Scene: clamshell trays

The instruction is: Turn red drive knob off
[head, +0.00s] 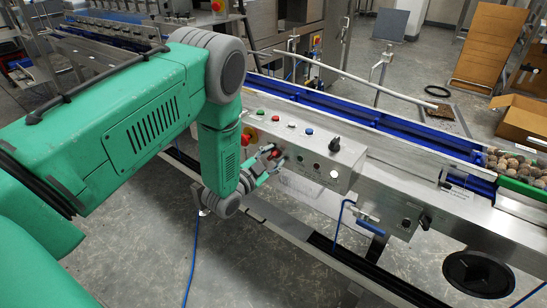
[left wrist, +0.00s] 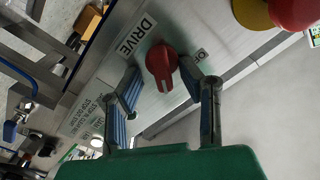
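The red drive knob (left wrist: 162,64) sits on the metal control panel beside the "DRIVE" label, in the upper middle of the left wrist view. Its pointer part is near upright in that picture, tilted slightly. My left gripper (left wrist: 160,74) is open, with one blue-padded finger on each side of the knob and visible gaps between. In the head view my left gripper (head: 267,160) is at the front face of the panel, close to the red knob (head: 275,154), which its fingers partly hide. My right gripper is in neither view.
The panel's top (head: 300,125) carries several coloured buttons and a black knob (head: 334,144). A conveyor with blue rails (head: 400,128) runs behind. Floor in front is mostly open.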

